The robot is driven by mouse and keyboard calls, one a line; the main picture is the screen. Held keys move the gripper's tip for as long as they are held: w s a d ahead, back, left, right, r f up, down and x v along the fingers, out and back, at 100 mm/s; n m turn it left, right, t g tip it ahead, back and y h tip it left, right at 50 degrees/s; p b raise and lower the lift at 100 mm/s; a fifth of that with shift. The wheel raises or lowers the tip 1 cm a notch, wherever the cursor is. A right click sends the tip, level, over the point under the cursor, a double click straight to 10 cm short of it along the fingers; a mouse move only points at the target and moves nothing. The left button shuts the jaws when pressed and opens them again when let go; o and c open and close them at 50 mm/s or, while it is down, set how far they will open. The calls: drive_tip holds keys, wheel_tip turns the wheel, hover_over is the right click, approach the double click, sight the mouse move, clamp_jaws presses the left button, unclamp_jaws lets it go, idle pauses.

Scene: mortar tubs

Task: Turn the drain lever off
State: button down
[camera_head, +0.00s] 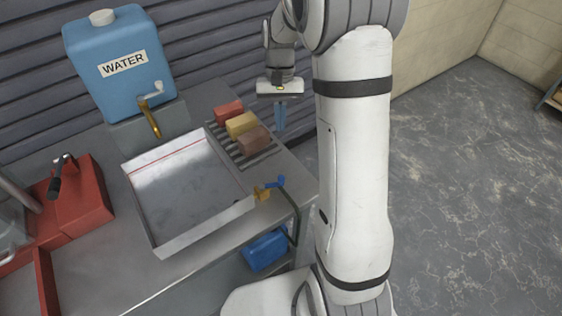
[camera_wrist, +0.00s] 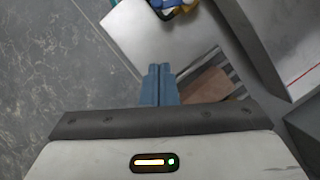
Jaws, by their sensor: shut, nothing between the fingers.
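The drain lever (camera_head: 275,182) is a small blue handle on a brass valve (camera_head: 262,194) at the near right corner of the metal tray (camera_head: 190,185). In the wrist view a blue and brass piece (camera_wrist: 172,4), likely the same valve, shows at the top edge, partly cut off. My gripper (camera_head: 280,126) points down beyond the table's right edge, beside the bricks and apart from the lever. In the wrist view its blue fingers (camera_wrist: 159,70) are together with nothing between them.
Red, yellow and brown bricks (camera_head: 252,140) sit on a slatted rack by the tray. A blue water tank (camera_head: 120,62) with a tap stands at the back. A red tool (camera_head: 80,203) is at left. A blue container (camera_head: 266,250) sits below. Open floor (camera_head: 470,190) is at right.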

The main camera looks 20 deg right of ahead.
drive_tip(key=p+x, duration=0.1)
drive_tip(key=x, duration=0.7)
drive_tip(key=shift+s+f, duration=0.2)
drive_tip(key=shift+f, duration=0.05)
drive_tip(key=shift+s+a+f+p, duration=0.1)
drive_tip(key=shift+s+a+p, duration=0.1)
drive_tip(key=shift+s, duration=0.45)
drive_tip(key=shift+s+a+f+p, duration=0.15)
drive_tip(key=shift+s+a, duration=0.05)
drive_tip(key=shift+s, duration=0.4)
drive_tip(key=shift+s+a+f+p, duration=0.1)
drive_tip(key=shift+s+a+p, duration=0.1)
drive_tip(key=shift+s, duration=0.45)
drive_tip(key=shift+s+a, duration=0.1)
